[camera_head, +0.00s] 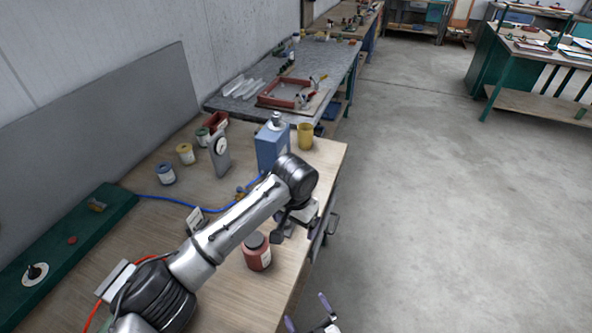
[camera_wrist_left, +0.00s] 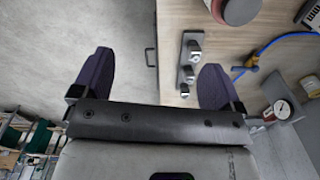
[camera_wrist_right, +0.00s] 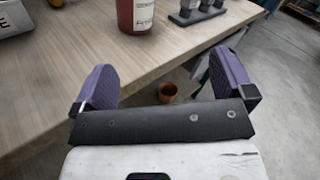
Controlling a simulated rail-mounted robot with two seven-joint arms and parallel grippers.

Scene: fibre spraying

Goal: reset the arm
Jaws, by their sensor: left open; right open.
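My left arm reaches over the workbench from the lower left in the head view. Its gripper (camera_head: 299,218) hangs near the bench's right edge, close to a red jar (camera_head: 257,254); its fingers are hard to make out there. In the left wrist view the left gripper (camera_wrist_left: 155,82) has its two purple fingers wide apart, with nothing between them. My right gripper (camera_head: 310,312) shows at the bottom of the head view, beyond the bench's right edge. In the right wrist view the right gripper (camera_wrist_right: 163,80) is open and empty, facing the bench edge.
A small dark stand with metal posts (camera_wrist_right: 197,13) is beside the red jar. Open floor (camera_head: 440,220) lies right.

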